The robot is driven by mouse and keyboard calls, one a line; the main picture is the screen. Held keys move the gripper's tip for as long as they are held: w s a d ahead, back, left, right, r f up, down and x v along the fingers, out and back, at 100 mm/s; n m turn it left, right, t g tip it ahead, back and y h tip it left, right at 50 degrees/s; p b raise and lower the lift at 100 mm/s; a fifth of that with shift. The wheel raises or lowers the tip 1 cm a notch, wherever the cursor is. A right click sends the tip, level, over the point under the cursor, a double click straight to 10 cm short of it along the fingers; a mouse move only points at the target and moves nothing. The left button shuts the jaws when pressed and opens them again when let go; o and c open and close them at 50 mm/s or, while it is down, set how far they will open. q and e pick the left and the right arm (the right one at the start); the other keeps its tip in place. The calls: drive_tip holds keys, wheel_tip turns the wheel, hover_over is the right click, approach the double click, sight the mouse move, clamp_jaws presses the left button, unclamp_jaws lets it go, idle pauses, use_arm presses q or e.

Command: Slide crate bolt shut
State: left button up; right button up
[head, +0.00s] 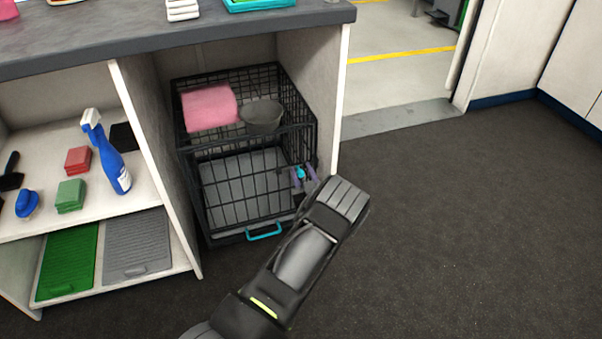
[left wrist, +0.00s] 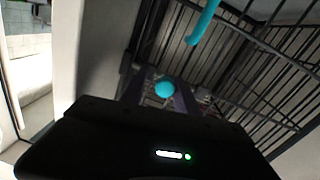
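The black wire crate (head: 247,190) stands in the cabinet bay in the head view, its barred door facing out. The small teal bolt knob (head: 300,174) is at the right side of the crate front; it also shows as a teal ball in the left wrist view (left wrist: 165,90). My left gripper (head: 304,177) reaches it from the front, with its purplish fingers apart, one on each side of the knob. A small gap seems to show, but contact is unclear. The bolt's bar and catch are hidden or too small to tell. My right gripper is out of view.
A pink towel (head: 209,108) and a grey bowl (head: 261,117) sit on top of the crate. A teal handle (head: 264,232) is low on its front. The cabinet side panel (head: 330,110) stands close to the right. The floor (head: 450,210) at right is clear.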

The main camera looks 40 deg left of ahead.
use_arm(q)
drive_tip(key=shift+o, duration=0.7)
drive_tip(key=shift+s, duration=0.1)
drive_tip(key=shift+s+d+p, duration=0.3)
drive_tip(key=shift+d, duration=0.1)
drive_tip(key=p+v, duration=0.2)
drive_tip(key=v, duration=0.4)
drive_tip(key=shift+s+d, duration=0.25)
drive_tip(key=shift+d, duration=0.05)
drive_tip(key=shift+f, duration=0.1)
